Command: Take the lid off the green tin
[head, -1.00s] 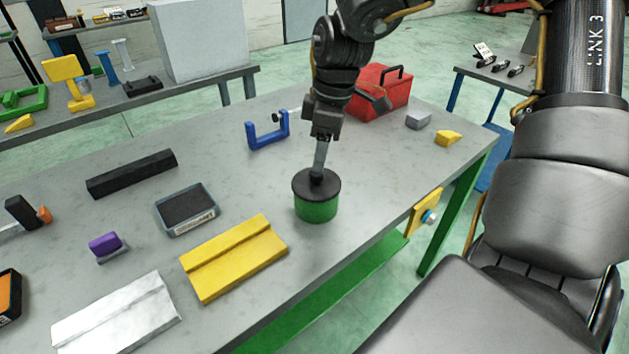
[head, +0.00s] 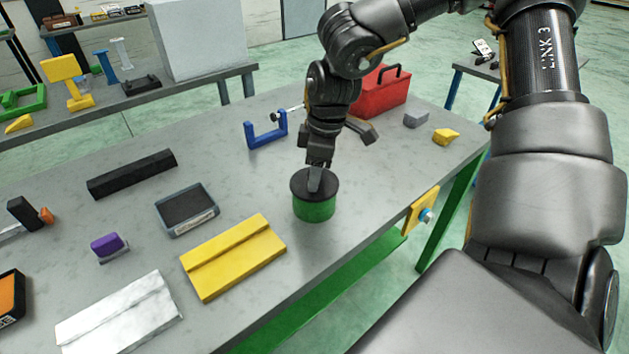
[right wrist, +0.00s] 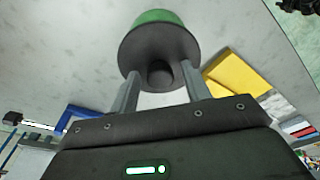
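The green tin (head: 314,209) stands upright on the grey workbench, with its dark round lid (head: 300,186) on top. In the right wrist view the tin's green side (right wrist: 158,16), the dark lid (right wrist: 150,45) and the lid's round knob (right wrist: 160,74) show. My right gripper (head: 315,180) points down over the lid. In the right wrist view its fingers (right wrist: 160,82) are apart, one on each side of the knob, with a gap visible on both sides. In the head view the fingers hide the knob. My left gripper is not in view.
A yellow grooved block (head: 235,256) lies left of the tin, and a dark shallow tray (head: 187,208) lies beyond it. A blue clamp (head: 266,134) and a red toolbox (head: 381,93) stand behind. The bench right of the tin is mostly clear.

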